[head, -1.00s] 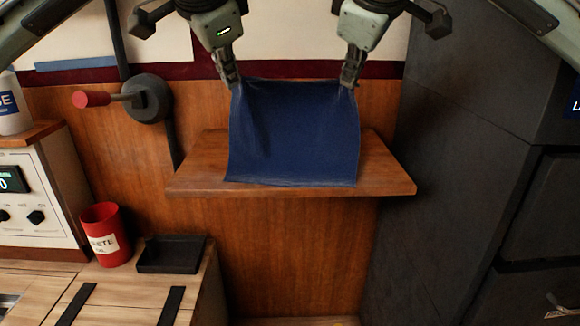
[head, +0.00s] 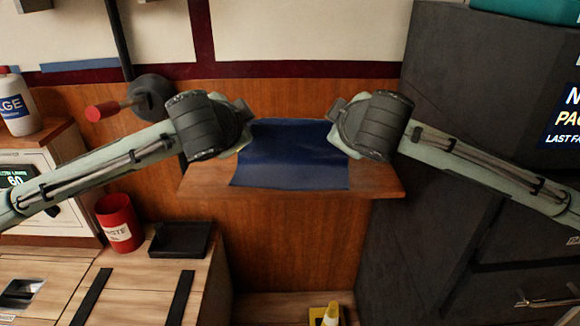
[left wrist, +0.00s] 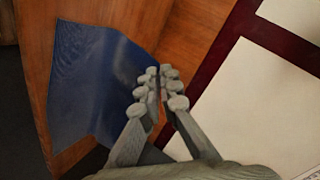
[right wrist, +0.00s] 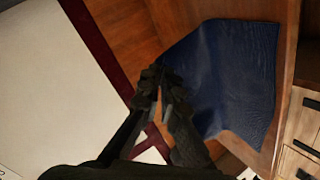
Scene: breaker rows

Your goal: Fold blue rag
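The blue rag (head: 292,155) is on the brown wooden shelf (head: 375,180), spread across its middle, its near edge by the shelf's front. Its far part slopes up toward the wall between my two wrists. My left gripper (left wrist: 160,82) is shut on one far corner of the rag (left wrist: 95,85). My right gripper (right wrist: 160,80) is shut on the other far corner of the rag (right wrist: 230,75). In the head view my wrists hide both sets of fingers and the rag's far corners.
A red cup (head: 119,222) and a black tray (head: 180,239) stand on the lower left counter. A lever with a red handle (head: 102,111) sticks out left of the shelf. A dark cabinet (head: 425,220) stands close on the right. A yellow object (head: 325,315) is below.

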